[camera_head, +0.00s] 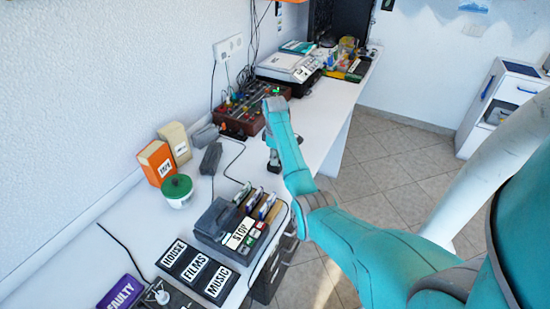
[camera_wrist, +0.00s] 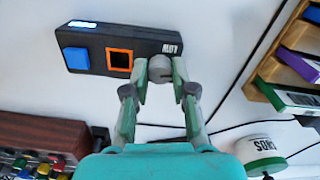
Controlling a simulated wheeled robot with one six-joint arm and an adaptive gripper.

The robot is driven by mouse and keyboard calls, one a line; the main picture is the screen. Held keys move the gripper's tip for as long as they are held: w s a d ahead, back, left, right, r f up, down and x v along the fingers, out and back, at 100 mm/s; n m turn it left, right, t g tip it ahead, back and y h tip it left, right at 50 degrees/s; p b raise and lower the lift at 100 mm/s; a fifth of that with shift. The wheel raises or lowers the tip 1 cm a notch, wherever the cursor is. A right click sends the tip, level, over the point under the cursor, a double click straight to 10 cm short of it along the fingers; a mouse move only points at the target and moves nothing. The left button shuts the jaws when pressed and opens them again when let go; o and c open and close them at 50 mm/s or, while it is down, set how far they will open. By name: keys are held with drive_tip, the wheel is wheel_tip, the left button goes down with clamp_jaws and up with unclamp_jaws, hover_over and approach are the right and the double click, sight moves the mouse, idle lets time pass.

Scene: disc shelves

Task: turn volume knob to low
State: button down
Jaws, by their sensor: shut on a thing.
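In the wrist view, a black control box (camera_wrist: 100,45) lies on the white table. It carries a blue square button (camera_wrist: 75,60), an orange-framed dark square (camera_wrist: 119,60) and a white LOW label (camera_wrist: 169,48), which reads upside down. The grey volume knob (camera_wrist: 160,63) is at the box's right end, beside the label. My gripper (camera_wrist: 161,74) is shut on the knob, one finger on each side. The knob's pointer and exact setting cannot be made out. In the head view, my gripper (camera_head: 273,160) is at the table's front edge; my arm mostly hides the box there.
A mixer (camera_head: 240,113) with coloured knobs stands behind, and a disc rack (camera_head: 216,222) stands nearer. A white jar with a green lid (camera_head: 177,188) and small boxes (camera_head: 157,162) stand by the wall. Cables run across the table.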

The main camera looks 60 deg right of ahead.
drive_tip(key=c, duration=0.9)
unclamp_jaws()
drive_tip(key=shift+c, duration=0.2)
wheel_tip(320, 180, up, 7)
drive_tip(key=shift+r, duration=0.2)
drive_tip(key=shift+s, duration=0.1)
